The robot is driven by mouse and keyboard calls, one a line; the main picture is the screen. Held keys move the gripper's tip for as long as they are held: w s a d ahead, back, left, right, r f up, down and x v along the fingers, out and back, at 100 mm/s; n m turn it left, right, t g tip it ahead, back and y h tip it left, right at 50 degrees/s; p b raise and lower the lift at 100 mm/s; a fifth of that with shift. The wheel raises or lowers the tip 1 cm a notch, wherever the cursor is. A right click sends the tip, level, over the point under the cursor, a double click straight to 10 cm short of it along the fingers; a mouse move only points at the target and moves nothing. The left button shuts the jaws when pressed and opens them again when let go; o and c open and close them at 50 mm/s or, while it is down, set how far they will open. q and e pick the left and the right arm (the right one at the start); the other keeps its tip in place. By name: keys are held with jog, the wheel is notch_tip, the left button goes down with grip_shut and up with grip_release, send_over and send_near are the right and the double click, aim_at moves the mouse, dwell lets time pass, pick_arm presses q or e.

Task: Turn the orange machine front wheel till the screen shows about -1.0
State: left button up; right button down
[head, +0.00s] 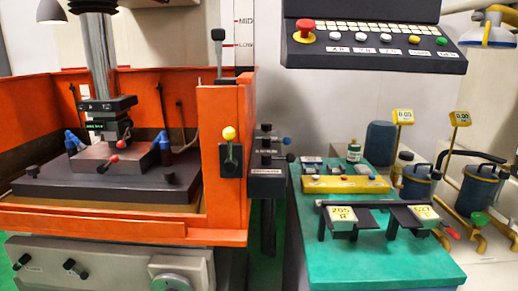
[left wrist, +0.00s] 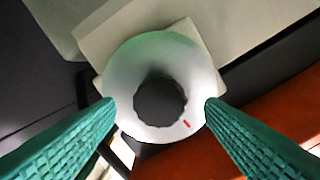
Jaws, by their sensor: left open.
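The orange machine (head: 222,150) stands at the left in the head view. Its front wheel (head: 172,284) is a pale disc at the bottom edge, partly cut off. In the left wrist view the wheel (left wrist: 127,75) is a whitish ring with a dark hub and a small red mark at its lower right. My left gripper (left wrist: 160,103) is open, with its green fingers at the wheel's left and right edges; I cannot tell whether they touch it. A small screen (head: 95,125) with green digits sits on the machine head, too small to read. My right gripper is not in view.
Two dark knobs (head: 76,270) sit on the machine's front panel left of the wheel. A green-topped bench (head: 375,265) with several gauges stands at the right. A control panel (head: 372,45) with a red button hangs above it.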

pick_arm(q)
jog(key=s, duration=1)
jog(key=shift+a, duration=0.15)
dwell(0.4)
jog(key=s+a+f+n+g+y+p, duration=0.1)
jog(key=s+a+f+n+g, duration=0.15)
jog(key=f+n, duration=0.45)
jog(key=s+a+f+n+g+y+p, duration=0.1)
jog(key=s+f+n+g, duration=0.3)
jog(key=f, duration=0.5)
jog(key=s+a+f+n+g+p, duration=0.2)
jog(key=s+f+n, duration=0.1)
jog(key=f+n, duration=0.5)
jog(key=s+d+f+n+g+p, duration=0.1)
jog(key=s+d+f+n+g, duration=0.1)
jog(key=s+f+n, duration=0.3)
jog(key=s+d+f+n+g+h+p, duration=0.1)
jog(key=s+d+f+n+g, duration=0.1)
jog(key=s+f+n, duration=0.3)
jog(key=s+d+f+n+g+p, duration=0.1)
jog(key=s+f+n+g, duration=0.3)
jog(key=s+n, duration=0.7)
jog(key=s+d+f, duration=0.1)
jog(key=s, duration=0.6)
jog(key=shift+f, duration=0.15)
jog(key=shift+g, duration=0.25)
